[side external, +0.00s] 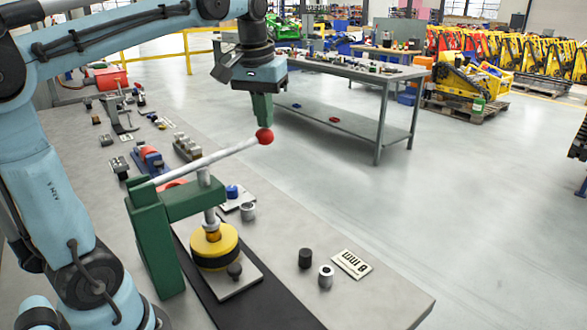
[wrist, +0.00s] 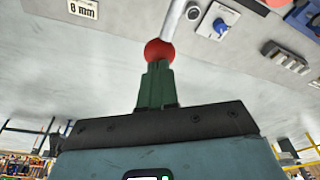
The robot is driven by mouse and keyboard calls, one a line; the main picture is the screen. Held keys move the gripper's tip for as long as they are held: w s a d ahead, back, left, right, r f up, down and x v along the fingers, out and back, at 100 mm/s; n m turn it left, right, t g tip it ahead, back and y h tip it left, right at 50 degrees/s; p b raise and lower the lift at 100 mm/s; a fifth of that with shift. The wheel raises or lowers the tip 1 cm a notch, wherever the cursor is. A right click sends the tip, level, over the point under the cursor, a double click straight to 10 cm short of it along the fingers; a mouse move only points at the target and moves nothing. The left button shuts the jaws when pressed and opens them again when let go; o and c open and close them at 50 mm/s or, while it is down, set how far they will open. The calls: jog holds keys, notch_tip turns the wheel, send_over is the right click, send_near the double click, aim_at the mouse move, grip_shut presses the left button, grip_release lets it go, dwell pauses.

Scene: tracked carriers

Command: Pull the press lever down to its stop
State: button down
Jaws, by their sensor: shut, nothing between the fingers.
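The green press (side external: 152,232) stands on the workbench. Its lever (side external: 208,160) is a pale rod that slopes up to the right from the press and ends in a red ball knob (side external: 265,136). The ram (side external: 210,215) stands above a yellow and black round piece (side external: 214,246) on the base plate; I cannot tell whether they touch. My gripper (side external: 263,122) is shut with its green fingers pointing down, directly above the red knob, touching or nearly touching it. In the wrist view the knob (wrist: 159,51) sits just beyond the green fingertips (wrist: 157,68), and the lever (wrist: 174,18) runs up from it.
A plate marked "8 mm" (side external: 352,264), a dark cylinder (side external: 305,258) and a metal bushing (side external: 326,276) lie on the bench right of the press. Several tools and parts lie along the bench behind it. The bench edge is below and right of the knob.

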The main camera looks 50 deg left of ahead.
jog(key=shift+w+f, duration=0.2)
jog(key=shift+f, duration=0.8)
jog(key=shift+w+f, duration=0.15)
jog(key=shift+f, duration=0.8)
dwell(2.1)
notch_tip(320, 180, up, 13)
dwell(1.7)
jog(key=shift+f, duration=0.15)
dwell(0.4)
jog(key=s+d+f+m+t, duration=0.2)
jog(key=d+f, duration=0.3)
jog(key=f, duration=0.6)
jog(key=s+d+f+m+t+h, duration=0.1)
jog(key=s+d+f+m+t, duration=0.2)
jog(key=f, duration=0.9)
jog(key=s+d+m, duration=0.1)
jog(key=s+d, duration=0.1)
jog(key=d, duration=0.1)
jog(key=shift+s+f, duration=0.2)
jog(key=shift+s, duration=0.1)
